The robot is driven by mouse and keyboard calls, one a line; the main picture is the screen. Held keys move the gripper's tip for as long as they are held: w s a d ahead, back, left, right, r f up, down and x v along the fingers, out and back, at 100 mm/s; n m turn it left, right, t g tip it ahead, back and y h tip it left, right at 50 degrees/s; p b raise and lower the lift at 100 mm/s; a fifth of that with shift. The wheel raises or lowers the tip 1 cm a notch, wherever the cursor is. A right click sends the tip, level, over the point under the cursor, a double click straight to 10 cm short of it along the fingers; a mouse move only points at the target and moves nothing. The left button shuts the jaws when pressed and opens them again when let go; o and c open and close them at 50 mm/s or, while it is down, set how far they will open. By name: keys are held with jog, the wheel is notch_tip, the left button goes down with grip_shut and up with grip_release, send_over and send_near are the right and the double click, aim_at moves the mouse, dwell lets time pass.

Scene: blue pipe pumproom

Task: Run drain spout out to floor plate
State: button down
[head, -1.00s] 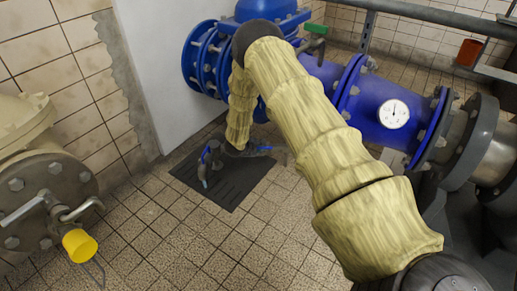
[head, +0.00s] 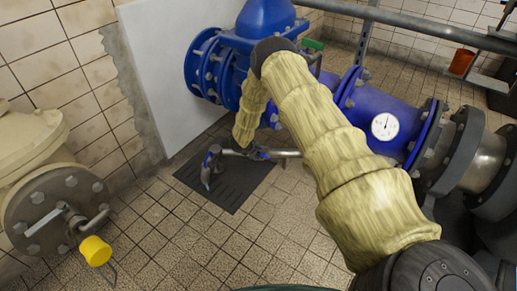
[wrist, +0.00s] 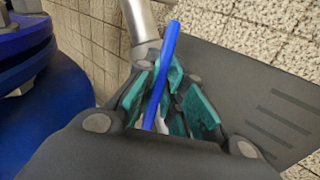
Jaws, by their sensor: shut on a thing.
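My gripper (head: 252,152) is low beside the blue pipework, partly hidden by my forearm in the head view. In the wrist view my gripper (wrist: 163,75) is shut on a slim blue handle (wrist: 170,42). The drain spout's grey metal pipe (head: 287,153) runs to the right of my gripper in the head view; in the wrist view the pipe (wrist: 139,20) comes down from the top edge behind the fingers. The slotted plate (wrist: 232,85) lies right of my fingers in the wrist view.
A large blue valve and pipe (head: 375,110) with a gauge (head: 385,126) stand behind. The tiled floor in front is clear.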

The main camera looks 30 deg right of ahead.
jog(key=m+y+p, duration=0.2)
jog(key=m+p, duration=0.1)
jog(key=m, duration=0.2)
jog(key=shift+d+r, duration=0.1)
jog(key=shift+r, duration=0.05)
jog(key=m+y, duration=0.1)
jog(key=m, duration=0.1)
jog(key=m+y+p, duration=0.1)
jog(key=m, duration=0.2)
jog(key=shift+t+y+p, duration=0.3)
jog(key=shift+m, duration=0.3)
jog(key=c, duration=1.5)
grip_release()
jog(key=shift+v, duration=5.85)
jog(key=shift+s+d, duration=0.1)
jog(key=shift+s, duration=0.05)
